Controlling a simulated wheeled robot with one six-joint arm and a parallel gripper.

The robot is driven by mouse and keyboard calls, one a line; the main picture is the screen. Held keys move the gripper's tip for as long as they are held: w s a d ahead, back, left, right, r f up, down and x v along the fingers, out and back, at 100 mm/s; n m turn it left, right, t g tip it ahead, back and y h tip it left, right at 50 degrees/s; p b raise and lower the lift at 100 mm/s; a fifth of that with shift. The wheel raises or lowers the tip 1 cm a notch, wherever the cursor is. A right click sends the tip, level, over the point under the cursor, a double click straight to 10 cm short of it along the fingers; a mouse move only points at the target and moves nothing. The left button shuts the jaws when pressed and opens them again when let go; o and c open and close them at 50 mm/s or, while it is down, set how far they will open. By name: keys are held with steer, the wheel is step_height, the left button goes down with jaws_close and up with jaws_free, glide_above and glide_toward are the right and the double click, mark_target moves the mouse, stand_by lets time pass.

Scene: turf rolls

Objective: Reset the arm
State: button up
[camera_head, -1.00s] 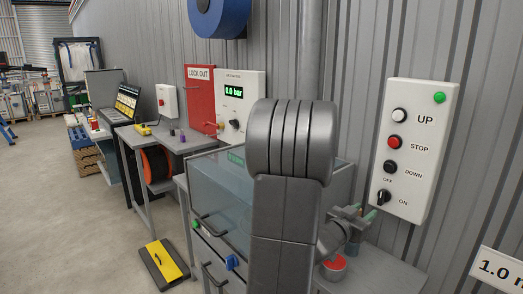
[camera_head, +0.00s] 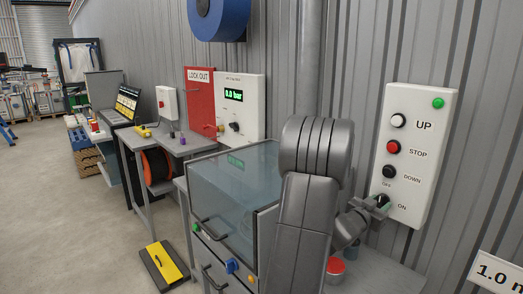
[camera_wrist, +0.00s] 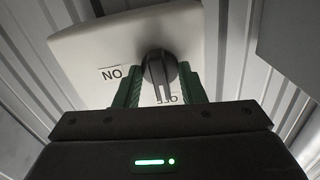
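My gripper (camera_wrist: 158,88) is open in the wrist view, with one dark green finger on each side of a black rotary knob (camera_wrist: 156,66). Gaps show between the fingers and the knob, and nothing is held. The knob's ridge lines up with the partly covered OFF label; ON is at its left. In the head view my gripper (camera_head: 378,204) is at the lower left of the white control box (camera_head: 417,155), over the OFF/ON knob and mostly covering it. Whether it touches the box cannot be told.
The box also has UP, STOP and DOWN buttons and a green lamp (camera_head: 438,103). A yellow-black pedal (camera_head: 165,266) lies on the open floor at left.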

steer(key=shift+s+a+m, duration=0.1)
steer(key=shift+m, duration=0.4)
steer(key=m, duration=0.3)
steer(key=shift+b, duration=0.3)
steer(key=shift+m, duration=2.3)
